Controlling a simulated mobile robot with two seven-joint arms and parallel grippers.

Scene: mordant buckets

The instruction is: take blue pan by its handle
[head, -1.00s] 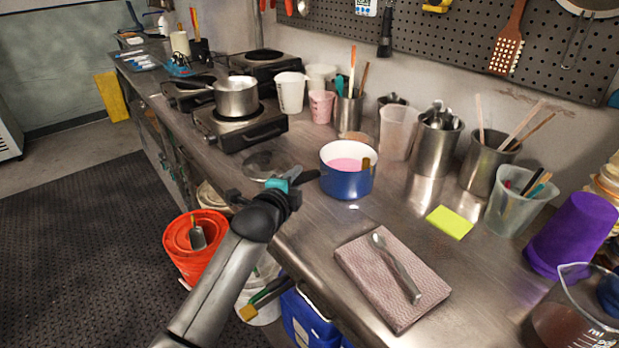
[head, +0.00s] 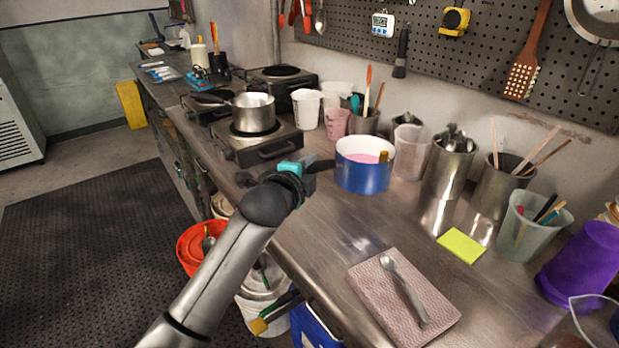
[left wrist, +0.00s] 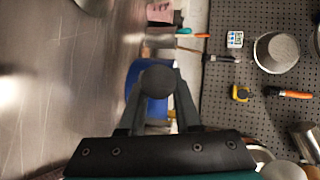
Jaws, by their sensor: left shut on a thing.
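The blue pan (head: 362,172) has a white inside with pink liquid and a tan-ended thing in it. Its dark handle (head: 322,164) points left to my left gripper (head: 308,168), which is shut on it. The pan appears held a little above the metal counter, with a bright reflection below. In the left wrist view, the handle's round dark end (left wrist: 158,80) sits between the two fingers, and the blue pan wall (left wrist: 134,76) shows behind, partly hidden. My right gripper is not in view.
A clear plastic beaker (head: 409,152) and a pink cup (head: 336,124) stand close behind the pan. A hot plate (head: 270,149) with a steel pot (head: 253,112) is at the left. A folded cloth (head: 380,296) with a spoon lies in front. Counter around the yellow pad (head: 462,245) is partly clear.

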